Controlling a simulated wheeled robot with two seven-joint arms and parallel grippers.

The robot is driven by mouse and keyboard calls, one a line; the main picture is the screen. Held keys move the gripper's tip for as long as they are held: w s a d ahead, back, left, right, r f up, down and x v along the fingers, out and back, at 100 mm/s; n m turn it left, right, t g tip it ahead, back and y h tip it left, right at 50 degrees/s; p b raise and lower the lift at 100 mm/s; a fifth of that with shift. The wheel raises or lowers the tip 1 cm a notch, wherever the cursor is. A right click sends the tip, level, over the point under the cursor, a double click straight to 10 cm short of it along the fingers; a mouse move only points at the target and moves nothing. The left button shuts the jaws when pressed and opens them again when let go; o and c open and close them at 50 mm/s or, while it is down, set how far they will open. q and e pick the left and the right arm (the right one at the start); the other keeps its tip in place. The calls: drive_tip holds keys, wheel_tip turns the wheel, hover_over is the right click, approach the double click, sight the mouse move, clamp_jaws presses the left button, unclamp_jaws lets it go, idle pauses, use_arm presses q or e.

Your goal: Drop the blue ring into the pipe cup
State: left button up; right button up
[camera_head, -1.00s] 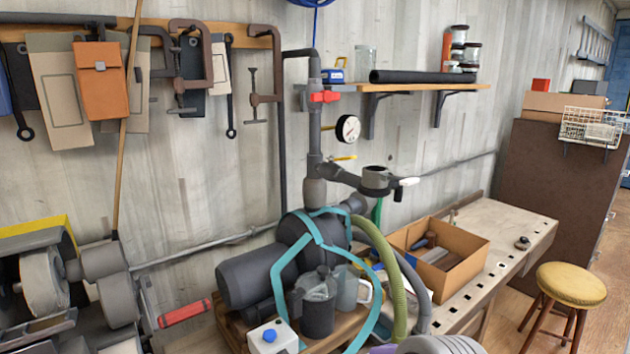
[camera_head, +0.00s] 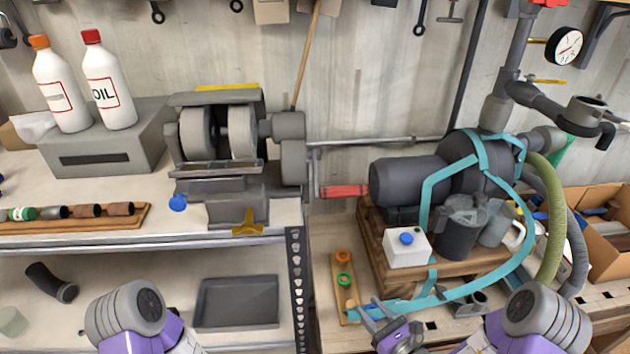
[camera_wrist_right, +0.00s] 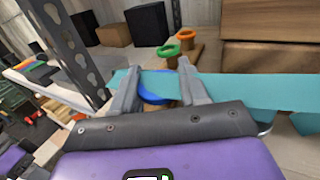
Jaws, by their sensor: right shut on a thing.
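The blue ring (camera_wrist_right: 155,98) sits between the fingers of my right gripper (camera_wrist_right: 157,82) in the right wrist view, and the gripper is shut on it. A teal strap crosses the view there and hides part of the ring. In the head view my right gripper (camera_head: 370,311) is low, by the near end of the wooden peg board (camera_head: 338,268). The grey pipe cup (camera_head: 586,108) is at the upper right, at the end of the pipe branch, far above and right of the gripper. My left gripper is out of view; only its arm shows.
An orange ring (camera_head: 343,255) and a green ring (camera_head: 344,280) stand on the peg board. The teal strap (camera_head: 425,300) loops around the pump and passes by my right gripper. A white box (camera_head: 407,250) and a dark jug (camera_head: 460,235) stand nearby. A slotted post (camera_head: 297,280) is to the left.

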sight(354, 305)
drive_tip(key=w+a+r+n+g+y, duration=0.1)
drive_tip(key=w+a+r+y, duration=0.1)
drive_tip(key=r, duration=0.5)
drive_tip(key=w+a+r+n+g+y, duration=0.1)
drive_tip(key=r+n, duration=0.1)
drive_tip(key=r, duration=0.6)
drive_tip(key=shift+w+a+r+g+y, duration=0.3)
drive_tip(key=shift+w+a+g+y, duration=0.05)
drive_tip(key=shift+g+y, duration=0.05)
wheel_tip(354, 305, down, 18)
drive_tip(key=b, duration=0.6)
drive_tip(key=shift+r, duration=0.2)
drive_tip(key=shift+f+b, duration=0.3)
drive_tip(key=shift+b, duration=0.15)
drive_tip(key=o, duration=1.3)
drive_tip(key=shift+r, duration=0.1)
